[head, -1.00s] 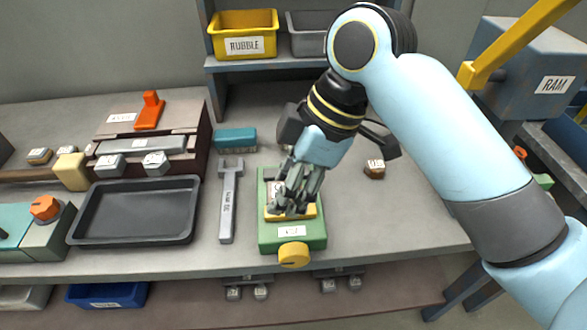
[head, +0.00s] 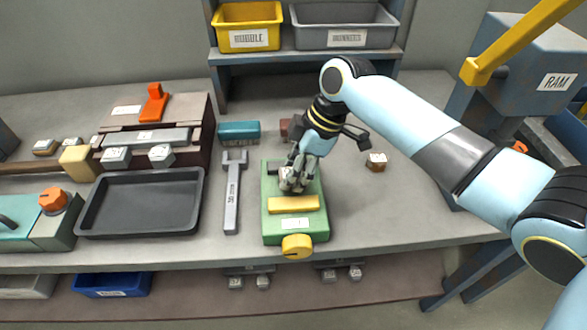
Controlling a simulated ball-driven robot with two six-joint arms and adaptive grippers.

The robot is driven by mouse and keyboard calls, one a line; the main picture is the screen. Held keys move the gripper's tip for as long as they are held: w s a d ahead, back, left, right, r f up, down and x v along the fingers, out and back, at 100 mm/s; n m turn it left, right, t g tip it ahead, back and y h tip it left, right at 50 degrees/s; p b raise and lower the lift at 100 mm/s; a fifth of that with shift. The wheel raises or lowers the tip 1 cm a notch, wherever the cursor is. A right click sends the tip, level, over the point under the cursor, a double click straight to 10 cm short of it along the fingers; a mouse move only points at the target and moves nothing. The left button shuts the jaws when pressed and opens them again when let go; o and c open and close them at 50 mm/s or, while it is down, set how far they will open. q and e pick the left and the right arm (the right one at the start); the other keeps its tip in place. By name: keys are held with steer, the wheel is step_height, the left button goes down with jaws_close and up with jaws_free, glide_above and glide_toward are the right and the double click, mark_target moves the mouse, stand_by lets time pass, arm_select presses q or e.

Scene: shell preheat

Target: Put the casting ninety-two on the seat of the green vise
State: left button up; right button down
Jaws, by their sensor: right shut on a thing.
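The green vise (head: 270,230) stands on the bench, with a yellow jaw bar (head: 293,204) across it and a yellow knob (head: 297,246) at its front. My right gripper (head: 294,181) is over the rear part of the vise, behind the yellow bar, fingers pointing down. It is shut on a small pale grey casting (head: 290,186), largely hidden by the fingers. I cannot read its number, nor tell whether it touches the seat. My left gripper is not in view.
A wrench (head: 232,195) and a black tray (head: 140,205) lie left of the vise. A small labelled block (head: 377,162) stands to the right, and a teal block (head: 239,132) behind. Bench right of the vise is mostly clear.

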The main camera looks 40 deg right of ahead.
steer(key=shift+f, duration=0.2)
steer(key=shift+f, duration=0.5)
steer(key=c, duration=0.8)
jaws_free()
steer(key=shift+o, duration=0.2)
steer(key=v, duration=1.3)
steer(key=shift+a, duration=0.15)
steer(key=shift+r, duration=0.1)
